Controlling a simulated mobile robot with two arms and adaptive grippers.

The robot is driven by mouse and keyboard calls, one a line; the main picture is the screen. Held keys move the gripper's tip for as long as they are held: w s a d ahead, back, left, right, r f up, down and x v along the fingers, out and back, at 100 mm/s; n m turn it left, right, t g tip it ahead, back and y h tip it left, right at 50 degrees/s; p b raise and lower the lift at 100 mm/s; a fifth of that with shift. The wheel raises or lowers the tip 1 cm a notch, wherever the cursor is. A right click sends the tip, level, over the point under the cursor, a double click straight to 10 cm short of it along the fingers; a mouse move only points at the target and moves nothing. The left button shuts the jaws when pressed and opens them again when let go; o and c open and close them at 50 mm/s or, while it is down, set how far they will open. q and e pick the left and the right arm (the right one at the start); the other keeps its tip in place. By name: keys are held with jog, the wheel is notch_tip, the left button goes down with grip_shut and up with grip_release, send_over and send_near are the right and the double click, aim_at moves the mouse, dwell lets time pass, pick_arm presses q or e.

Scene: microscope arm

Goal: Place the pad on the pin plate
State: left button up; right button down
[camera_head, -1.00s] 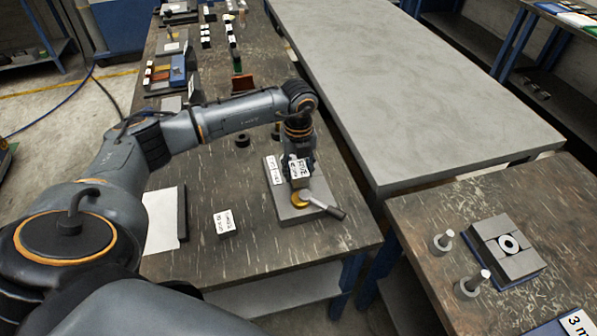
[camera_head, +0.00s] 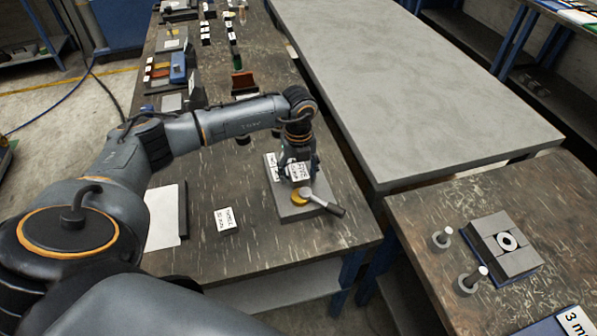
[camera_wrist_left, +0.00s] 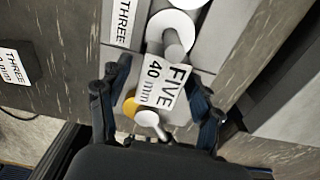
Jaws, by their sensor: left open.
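My left gripper (camera_head: 299,178) is open and low over a grey plate (camera_head: 284,211) on the long dark bench. In the left wrist view its fingers (camera_wrist_left: 160,84) stand on either side of a white label (camera_wrist_left: 164,84) reading "FIVE 40 mm". Whether they touch the labelled piece I cannot tell. A pale pin with a round white collar (camera_wrist_left: 167,28) stands just beyond the label. Which piece is the pad is unclear. My right gripper is out of view.
A small labelled block (camera_head: 226,219) and a white-topped slab (camera_head: 163,213) lie left of the plate. On the right bench are two upright pins (camera_head: 441,240) and a grey block with a white ring (camera_head: 503,245). A bare grey table (camera_head: 420,100) stands beyond.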

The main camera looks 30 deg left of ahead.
aim_at(298, 171)
pick_arm(q)
notch_tip(298, 171, up, 12)
jog(key=b, duration=0.2)
jog(key=shift+r, duration=0.15)
dwell(0.5)
